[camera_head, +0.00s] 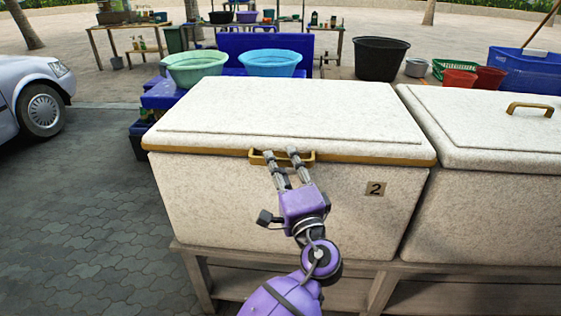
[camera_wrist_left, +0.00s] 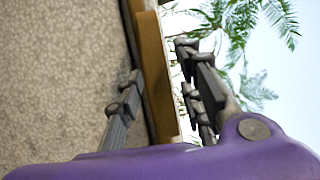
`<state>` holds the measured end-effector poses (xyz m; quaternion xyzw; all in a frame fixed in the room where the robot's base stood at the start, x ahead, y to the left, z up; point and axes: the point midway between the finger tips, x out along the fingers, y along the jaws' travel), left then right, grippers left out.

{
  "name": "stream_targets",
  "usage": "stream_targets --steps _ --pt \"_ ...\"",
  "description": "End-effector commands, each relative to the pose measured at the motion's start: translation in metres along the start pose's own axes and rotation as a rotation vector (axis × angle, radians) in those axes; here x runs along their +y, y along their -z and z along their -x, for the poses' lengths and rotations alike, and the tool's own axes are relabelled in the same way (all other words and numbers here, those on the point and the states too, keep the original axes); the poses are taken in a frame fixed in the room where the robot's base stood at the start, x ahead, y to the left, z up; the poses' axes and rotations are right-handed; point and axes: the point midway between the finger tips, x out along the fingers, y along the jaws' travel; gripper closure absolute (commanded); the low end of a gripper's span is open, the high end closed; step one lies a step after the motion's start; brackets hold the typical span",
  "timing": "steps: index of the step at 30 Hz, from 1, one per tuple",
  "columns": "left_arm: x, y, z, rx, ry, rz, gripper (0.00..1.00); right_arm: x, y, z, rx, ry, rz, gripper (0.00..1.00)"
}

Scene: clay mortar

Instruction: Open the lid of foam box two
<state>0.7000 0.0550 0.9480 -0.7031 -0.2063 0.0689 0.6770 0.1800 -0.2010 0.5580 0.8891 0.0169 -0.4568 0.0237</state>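Foam box two is a speckled white box (camera_head: 225,200) with a "2" label (camera_head: 375,188) on its front. Its lid (camera_head: 290,105) lies flat and closed on top. A brown handle (camera_head: 309,157) sits on the brown front edge of the lid. My left gripper (camera_head: 281,155) is at this handle, with its fingers apart. In the left wrist view, the brown bar (camera_wrist_left: 155,75) runs between the fingers of the gripper (camera_wrist_left: 160,75). Firm contact on both sides cannot be made out. My right gripper is in neither view.
A second white box with a handled lid (camera_head: 530,107) stands close on the right. Both boxes rest on a wooden stand (camera_head: 250,260). Green (camera_head: 195,70) and blue basins (camera_head: 270,65) stand behind. A car (camera_head: 30,85) is at the left, beyond clear paving.

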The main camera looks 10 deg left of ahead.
Motion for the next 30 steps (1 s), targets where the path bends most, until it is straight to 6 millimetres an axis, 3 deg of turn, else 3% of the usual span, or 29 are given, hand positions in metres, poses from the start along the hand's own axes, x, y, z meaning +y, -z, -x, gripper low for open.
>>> stream_targets --steps 4,13,21,30 --pt "-0.0001 0.0001 -0.0122 0.000 -0.001 0.001 0.66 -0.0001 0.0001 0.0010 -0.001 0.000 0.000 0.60" --pt "0.0009 -0.0001 -0.0147 0.001 -0.002 0.001 0.66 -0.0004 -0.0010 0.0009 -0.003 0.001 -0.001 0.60" --pt "0.0009 -0.0002 -0.0145 0.001 -0.002 0.001 1.00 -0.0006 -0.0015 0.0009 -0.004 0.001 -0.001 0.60" --pt "0.0005 -0.0002 -0.0145 0.001 -0.002 0.003 1.00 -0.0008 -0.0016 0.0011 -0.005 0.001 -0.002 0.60"
